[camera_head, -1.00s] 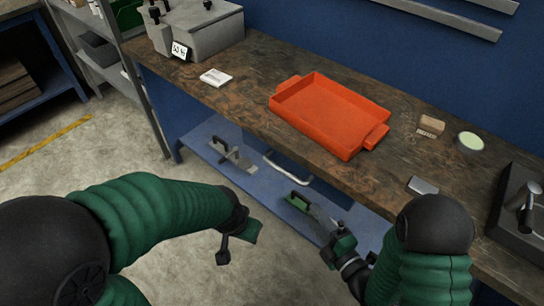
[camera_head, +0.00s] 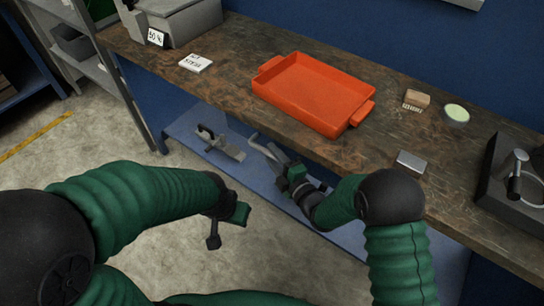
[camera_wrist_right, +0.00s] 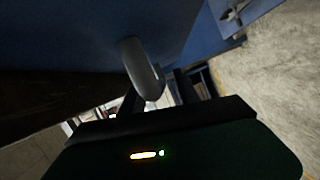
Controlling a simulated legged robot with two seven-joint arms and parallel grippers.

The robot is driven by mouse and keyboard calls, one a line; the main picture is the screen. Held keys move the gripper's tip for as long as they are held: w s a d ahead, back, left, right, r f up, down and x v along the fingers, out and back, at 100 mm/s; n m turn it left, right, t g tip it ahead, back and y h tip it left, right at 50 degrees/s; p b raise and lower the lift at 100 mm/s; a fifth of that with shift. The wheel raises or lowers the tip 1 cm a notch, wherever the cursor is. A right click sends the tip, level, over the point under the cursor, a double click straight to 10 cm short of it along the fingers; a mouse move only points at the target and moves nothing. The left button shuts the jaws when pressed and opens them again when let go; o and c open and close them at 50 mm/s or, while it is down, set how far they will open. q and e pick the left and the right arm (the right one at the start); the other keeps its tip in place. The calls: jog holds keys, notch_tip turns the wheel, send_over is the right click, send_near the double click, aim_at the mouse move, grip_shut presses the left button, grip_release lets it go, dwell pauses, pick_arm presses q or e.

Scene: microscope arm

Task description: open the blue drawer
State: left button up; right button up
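The drawer's curved grey handle (camera_head: 255,143) shows under the workbench's front edge in the head view. In the right wrist view the handle (camera_wrist_right: 140,65) stands out from a dark blue front (camera_wrist_right: 75,45), which I take to be the drawer; the head view hides most of it under the bench top. My right gripper (camera_head: 271,153) is at the handle. In the wrist view its two dark fingers (camera_wrist_right: 156,95) are apart with the handle's end between them; contact is unclear. My left gripper (camera_head: 222,228) hangs away from the bench, low and left, apparently empty.
An orange tray (camera_head: 315,92) sits on the brown workbench (camera_head: 225,78), with a grey box (camera_head: 185,22) at far left and a small silver block (camera_head: 411,162) at right. A metal tool (camera_head: 222,146) lies on the blue lower shelf (camera_head: 190,125).

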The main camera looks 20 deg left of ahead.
jog(key=shift+d+r, duration=0.1)
jog(key=shift+d, duration=0.2)
jog(key=shift+a, duration=0.6)
jog(key=c, duration=0.8)
jog(key=shift+d, duration=0.15)
grip_shut()
